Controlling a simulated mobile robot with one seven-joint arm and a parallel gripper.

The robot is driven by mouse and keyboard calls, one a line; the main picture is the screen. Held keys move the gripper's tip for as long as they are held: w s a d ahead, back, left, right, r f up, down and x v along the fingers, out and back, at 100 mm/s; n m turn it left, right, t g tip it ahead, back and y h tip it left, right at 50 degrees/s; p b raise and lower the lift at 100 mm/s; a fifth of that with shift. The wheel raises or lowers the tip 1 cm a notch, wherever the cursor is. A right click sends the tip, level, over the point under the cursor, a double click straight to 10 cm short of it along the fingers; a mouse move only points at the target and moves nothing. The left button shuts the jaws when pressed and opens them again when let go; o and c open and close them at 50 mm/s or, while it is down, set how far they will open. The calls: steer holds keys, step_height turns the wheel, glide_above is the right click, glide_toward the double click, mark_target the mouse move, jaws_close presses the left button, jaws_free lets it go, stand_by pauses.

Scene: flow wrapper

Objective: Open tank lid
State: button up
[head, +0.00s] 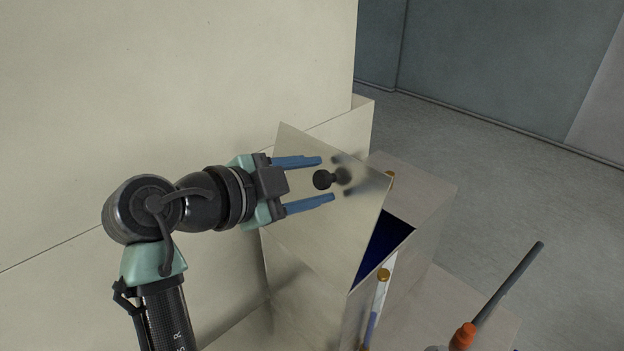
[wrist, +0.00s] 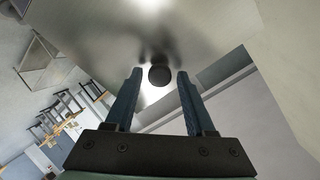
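The tank lid (head: 318,240) is a shiny metal plate, tilted up from the tank (head: 428,195) at its far edge. A dark blue interior shows in the gap beneath it. A black round knob (head: 322,179) stands on the lid, with its reflection beside it. My gripper (head: 327,179) is open, its two blue fingers either side of the knob with space between. In the wrist view the knob (wrist: 159,76) sits just beyond and between the fingertips of my gripper (wrist: 160,72), apart from both. The lid (wrist: 110,30) fills the top of that view.
A large beige machine wall (head: 170,80) stands behind and left of the tank. A sight tube with a brass fitting (head: 383,276) runs down the tank's front. An orange-collared grey rod (head: 505,285) is at lower right. Open grey floor (head: 490,160) lies to the right.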

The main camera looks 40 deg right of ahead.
steer(key=shift+o, duration=0.6)
steer(key=shift+a, duration=0.25)
steer(key=b+v, duration=0.3)
steer(key=v, duration=0.9)
steer(key=shift+a+r+b, duration=0.15)
steer(key=shift+a+b, duration=0.05)
steer(key=shift+b, duration=0.1)
